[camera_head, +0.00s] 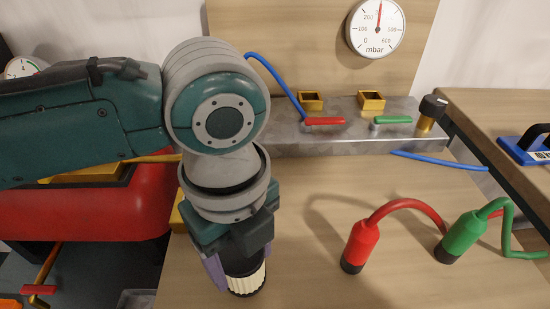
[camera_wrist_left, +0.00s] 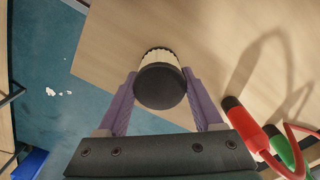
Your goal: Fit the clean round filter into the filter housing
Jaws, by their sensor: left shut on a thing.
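A round filter (camera_head: 248,283) with cream pleats and a black end cap is held in my left gripper (camera_head: 238,268), above the wooden worktop. In the left wrist view the filter (camera_wrist_left: 158,58) sits between the two purple fingers of the gripper (camera_wrist_left: 160,84), which press on its sides, its black cap facing the camera. I cannot make out the filter housing in either view; my left arm hides part of the bench. My right gripper is in neither view.
A red plug (camera_head: 359,246) and a green plug (camera_head: 460,238) with hoses stand on the worktop (camera_head: 310,285) to the right. Behind is a metal manifold (camera_head: 345,140) with red and green levers. A pressure gauge (camera_head: 376,27) hangs above. A red tank (camera_head: 80,212) is left.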

